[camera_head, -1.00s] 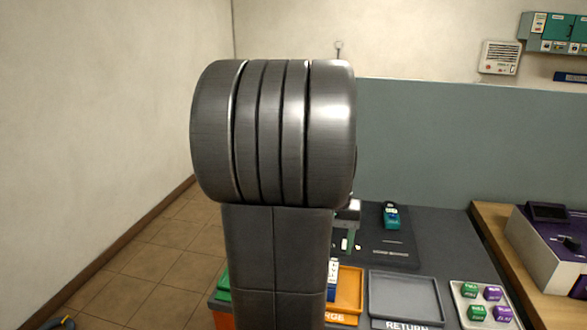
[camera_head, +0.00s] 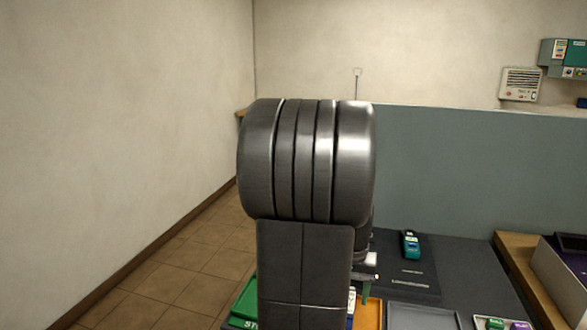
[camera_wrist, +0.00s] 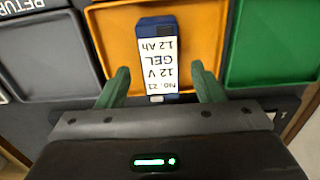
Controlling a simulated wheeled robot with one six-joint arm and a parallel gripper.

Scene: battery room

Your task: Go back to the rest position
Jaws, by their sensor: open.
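My gripper (camera_wrist: 162,82) is open, its two green fingers spread apart in the wrist view. A blue battery (camera_wrist: 156,22) with a white label reading "NO. 21, 12 V, GEL, 1.2 Ah" is in the orange tray (camera_wrist: 108,38), ahead of the fingers. I see clear gaps between the fingers and the battery. In the head view my dark arm hides most of the orange tray (camera_head: 369,316) and the battery, and only a small green part of my gripper shows beside the arm.
A grey tray (camera_wrist: 52,55) and a green tray (camera_wrist: 272,45) flank the orange one. A teal handheld device (camera_head: 411,245) lies on the dark bench. A tray of green and purple blocks (camera_head: 502,324) is at lower right. A blue-grey partition (camera_head: 450,165) stands behind; tiled floor is clear at left.

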